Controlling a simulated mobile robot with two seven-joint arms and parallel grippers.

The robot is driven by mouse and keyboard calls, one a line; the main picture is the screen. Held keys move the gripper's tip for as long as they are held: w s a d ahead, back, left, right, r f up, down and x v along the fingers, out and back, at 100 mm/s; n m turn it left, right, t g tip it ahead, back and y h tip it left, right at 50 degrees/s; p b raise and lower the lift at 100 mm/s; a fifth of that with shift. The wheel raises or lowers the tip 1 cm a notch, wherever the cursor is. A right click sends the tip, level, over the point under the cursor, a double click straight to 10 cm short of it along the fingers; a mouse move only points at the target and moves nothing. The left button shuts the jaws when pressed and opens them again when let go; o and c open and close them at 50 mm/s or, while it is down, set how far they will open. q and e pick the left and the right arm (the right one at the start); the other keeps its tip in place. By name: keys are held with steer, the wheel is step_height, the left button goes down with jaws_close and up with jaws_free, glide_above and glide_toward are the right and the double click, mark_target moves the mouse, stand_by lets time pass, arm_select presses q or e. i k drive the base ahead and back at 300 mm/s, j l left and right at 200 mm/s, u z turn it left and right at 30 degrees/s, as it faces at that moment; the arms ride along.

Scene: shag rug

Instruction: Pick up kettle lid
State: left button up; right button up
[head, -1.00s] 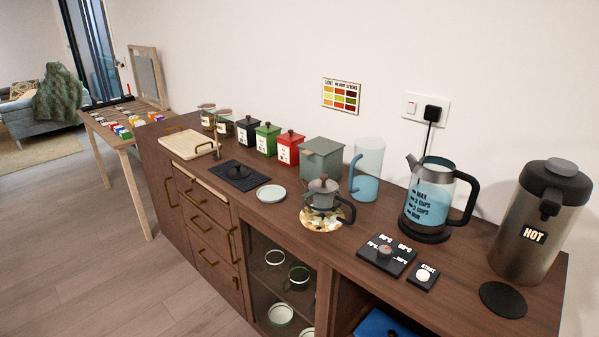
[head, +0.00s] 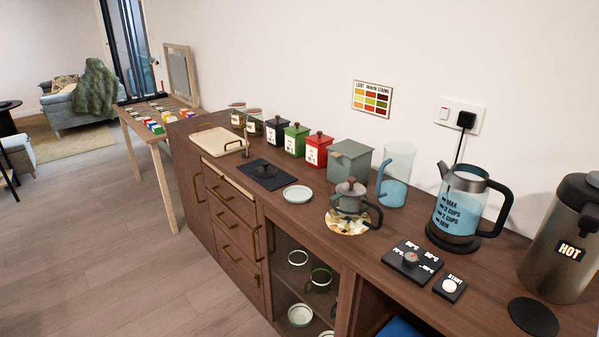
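A glass kettle (head: 458,215) with blue-tinted water, a black handle and printed cup marks stands upright on a black base on the wooden counter, right of middle. No raised lid shows clearly on its grey top rim. A flat black disc (head: 533,317) lies on the counter at the lower right; I cannot tell if it is a lid or a mat. A small grey teapot (head: 350,203) stands on a patterned round mat, with a knobbed lid (head: 351,187) on top. Neither of my grippers is in view.
A steel flask marked HOT (head: 566,235) stands at the right. A control panel (head: 411,259) and start button (head: 449,288) lie in front of the kettle. A blue-handled jug (head: 395,178) and several canisters line the wall. Open floor (head: 120,260) lies left of the counter.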

mark_target(266, 170)
steer(key=z, duration=0.4)
steer(key=i+j+z, duration=0.1)
steer(key=z, duration=0.25)
steer(key=j+z, duration=0.35)
steer(key=i+j+z, duration=0.1)
steer(key=j+z, duration=0.7)
steer(key=j, duration=1.1)
steer(key=j+z, duration=0.15)
steer(key=j, duration=0.35)
steer(key=k, duration=0.1)
